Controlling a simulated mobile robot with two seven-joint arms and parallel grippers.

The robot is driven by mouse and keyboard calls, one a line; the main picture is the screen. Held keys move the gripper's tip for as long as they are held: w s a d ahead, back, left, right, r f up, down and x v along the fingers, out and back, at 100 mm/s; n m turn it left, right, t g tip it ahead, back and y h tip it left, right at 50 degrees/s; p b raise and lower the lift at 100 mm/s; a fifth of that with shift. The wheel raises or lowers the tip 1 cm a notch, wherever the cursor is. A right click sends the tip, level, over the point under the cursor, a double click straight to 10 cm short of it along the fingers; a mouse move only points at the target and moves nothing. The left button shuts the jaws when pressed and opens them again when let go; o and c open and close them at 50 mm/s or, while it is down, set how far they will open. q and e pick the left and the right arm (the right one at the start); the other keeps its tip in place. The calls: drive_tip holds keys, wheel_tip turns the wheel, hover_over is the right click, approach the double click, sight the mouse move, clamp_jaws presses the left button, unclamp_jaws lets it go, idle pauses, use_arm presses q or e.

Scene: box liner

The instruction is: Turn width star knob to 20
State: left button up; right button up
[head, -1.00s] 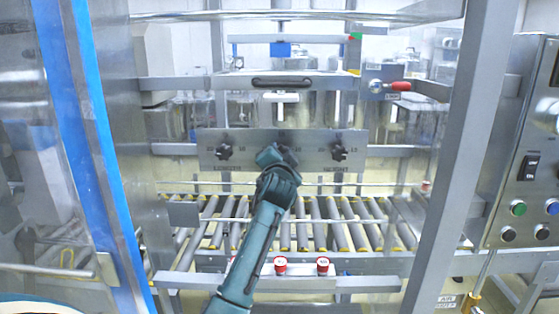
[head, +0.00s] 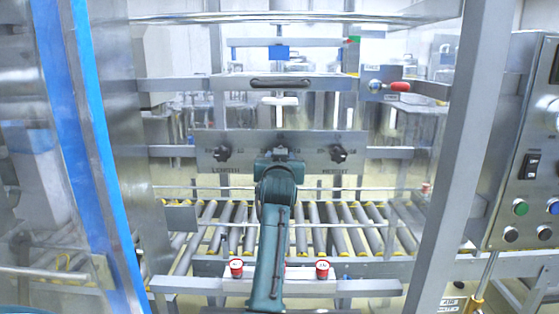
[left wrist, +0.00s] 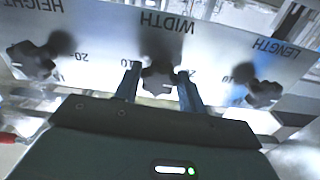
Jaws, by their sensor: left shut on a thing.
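The dark width star knob (left wrist: 159,79) sits on the metal panel (head: 315,150), under the word WIDTH, which appears upside down in the left wrist view. My left gripper (left wrist: 158,72) has one finger on each side of this knob and is shut on it. In the head view, my left gripper (head: 280,156) covers the middle of the panel and hides the width knob. The knob's pointer and exact setting cannot be read. My right gripper is not in view.
The length knob (head: 222,154) and height knob (head: 338,154) are on either side of my gripper. A roller conveyor (head: 330,230) and two red-topped buttons (head: 236,269) (head: 322,270) lie below. A grey post (head: 450,160) and a control box (head: 522,160) stand at right.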

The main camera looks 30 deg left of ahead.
use_arm(q)
drive_tip(key=shift+n, duration=0.4)
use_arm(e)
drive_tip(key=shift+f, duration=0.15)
use_arm(q)
drive_tip(key=o, duration=1)
drive_tip(key=shift+c, duration=0.2)
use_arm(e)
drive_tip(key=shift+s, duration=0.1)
use_arm(q)
drive_tip(key=shift+d, duration=0.1)
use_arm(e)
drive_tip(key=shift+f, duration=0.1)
use_arm(q)
drive_tip(key=b+v, duration=0.2)
drive_tip(key=v, duration=1.1)
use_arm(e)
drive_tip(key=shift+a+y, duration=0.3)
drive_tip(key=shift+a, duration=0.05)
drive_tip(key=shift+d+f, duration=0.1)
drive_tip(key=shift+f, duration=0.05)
use_arm(q)
drive_tip(key=shift+f, duration=0.1)
